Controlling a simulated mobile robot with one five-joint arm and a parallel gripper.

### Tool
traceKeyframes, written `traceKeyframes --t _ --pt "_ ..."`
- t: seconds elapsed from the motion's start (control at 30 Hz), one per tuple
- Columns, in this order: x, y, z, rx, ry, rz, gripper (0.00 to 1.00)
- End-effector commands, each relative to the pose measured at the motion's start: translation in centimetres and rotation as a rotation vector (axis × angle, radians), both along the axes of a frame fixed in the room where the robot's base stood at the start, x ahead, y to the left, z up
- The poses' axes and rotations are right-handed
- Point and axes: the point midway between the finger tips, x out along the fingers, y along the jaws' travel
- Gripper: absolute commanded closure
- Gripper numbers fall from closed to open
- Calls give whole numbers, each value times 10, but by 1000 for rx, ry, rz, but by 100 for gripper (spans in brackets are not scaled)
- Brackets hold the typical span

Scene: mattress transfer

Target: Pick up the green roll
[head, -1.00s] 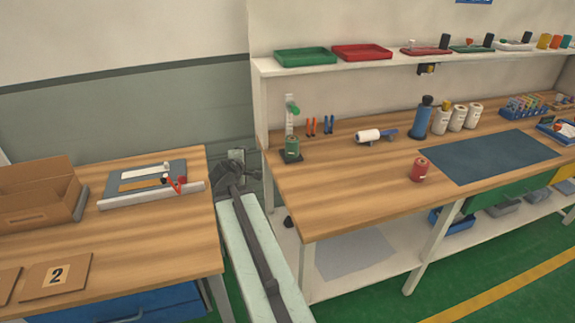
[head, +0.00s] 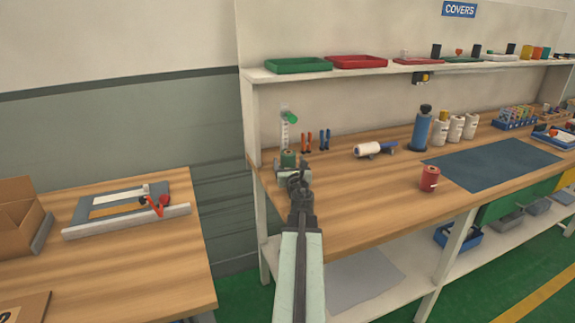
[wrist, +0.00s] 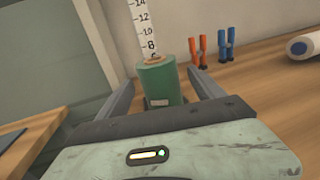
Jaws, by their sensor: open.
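The green roll (head: 288,158) stands upright at the left end of the long workbench, and my arm partly covers it in the head view. In the wrist view the green roll (wrist: 158,84) sits straight ahead, with a brown core end on top. My gripper (wrist: 161,78) is open, with one finger on each side of the roll. In the head view my gripper (head: 293,174) reaches over the bench edge at the roll. I cannot tell whether the fingers touch it.
A white measuring scale (wrist: 147,28) stands right behind the roll. Orange pliers (wrist: 196,50) and blue pliers (wrist: 227,44) stand to the right. A white roll (head: 368,149) and a red spool (head: 429,179) are farther right. A shelf (head: 340,70) runs above.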

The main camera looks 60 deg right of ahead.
Motion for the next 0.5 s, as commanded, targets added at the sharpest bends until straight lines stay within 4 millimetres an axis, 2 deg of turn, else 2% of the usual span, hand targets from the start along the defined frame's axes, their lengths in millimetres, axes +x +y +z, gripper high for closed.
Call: traceKeyframes --t 0.3,0.5 --pt "32 -37 -1 1 -1 -3 23" --pt "33 -38 -1 1 -1 -5 23"
